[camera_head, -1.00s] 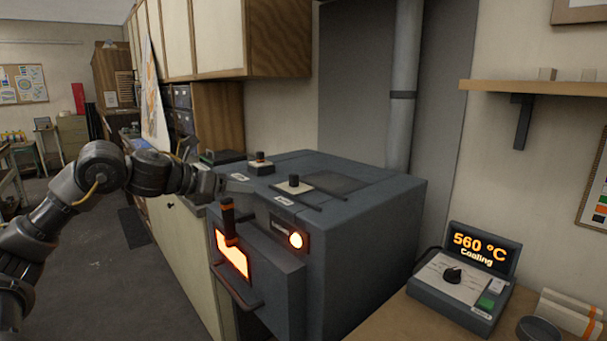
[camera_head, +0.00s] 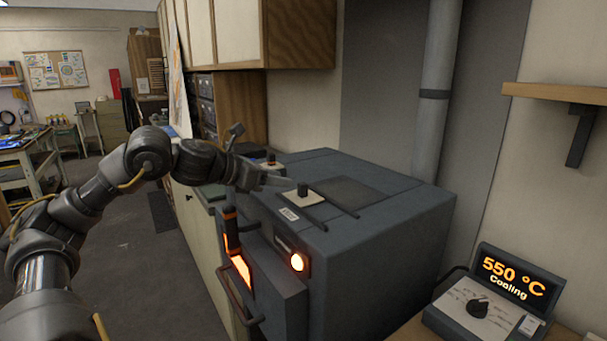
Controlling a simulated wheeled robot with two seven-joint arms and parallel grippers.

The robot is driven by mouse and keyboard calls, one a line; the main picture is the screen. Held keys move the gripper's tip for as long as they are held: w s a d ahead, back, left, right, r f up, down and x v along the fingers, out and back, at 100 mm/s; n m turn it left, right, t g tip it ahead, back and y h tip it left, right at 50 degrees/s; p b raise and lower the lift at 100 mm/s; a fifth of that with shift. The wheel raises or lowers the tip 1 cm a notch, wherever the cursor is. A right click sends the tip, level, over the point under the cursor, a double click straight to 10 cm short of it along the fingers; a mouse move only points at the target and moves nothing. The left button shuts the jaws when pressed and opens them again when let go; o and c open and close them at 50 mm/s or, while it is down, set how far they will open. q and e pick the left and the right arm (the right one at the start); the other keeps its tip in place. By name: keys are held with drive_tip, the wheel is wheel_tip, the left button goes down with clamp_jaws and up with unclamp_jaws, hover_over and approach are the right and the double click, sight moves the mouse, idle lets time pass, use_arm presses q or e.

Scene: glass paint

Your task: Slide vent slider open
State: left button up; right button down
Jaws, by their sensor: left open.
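The vent slider is a pale plate with a black knob (camera_head: 303,190) on top of the dark grey kiln (camera_head: 385,215), lying between two dark rails. My left gripper (camera_head: 262,158) is open and empty just left of the knob, above the kiln's near left top edge. One finger points toward the knob and the other sticks up. The gripper appears apart from the knob. My right gripper is not in view.
A control box (camera_head: 493,300) reading 550 °C, Cooling, stands at right. A wall shelf (camera_head: 560,94) is above.

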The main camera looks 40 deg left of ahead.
sight(300, 184)
use_arm(q)
drive_tip(key=w+p, duration=0.2)
drive_tip(key=shift+w+d+f+p, duration=0.15)
drive_tip(key=shift+w+d+p, duration=0.05)
drive_tip(key=shift+d+p, duration=0.2)
drive_tip(key=p+x, duration=0.1)
drive_tip(key=x, duration=0.1)
drive_tip(key=f+p+x, duration=0.1)
drive_tip(key=x, duration=0.2)
drive_tip(key=shift+a, duration=0.15)
drive_tip(key=shift+w+f, duration=0.25)
drive_tip(key=shift+w, duration=0.1)
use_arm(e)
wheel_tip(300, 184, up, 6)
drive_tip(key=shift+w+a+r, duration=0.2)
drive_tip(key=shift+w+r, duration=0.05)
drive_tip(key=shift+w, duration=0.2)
use_arm(q)
clamp_jaws()
drive_tip(key=shift+d, duration=0.25)
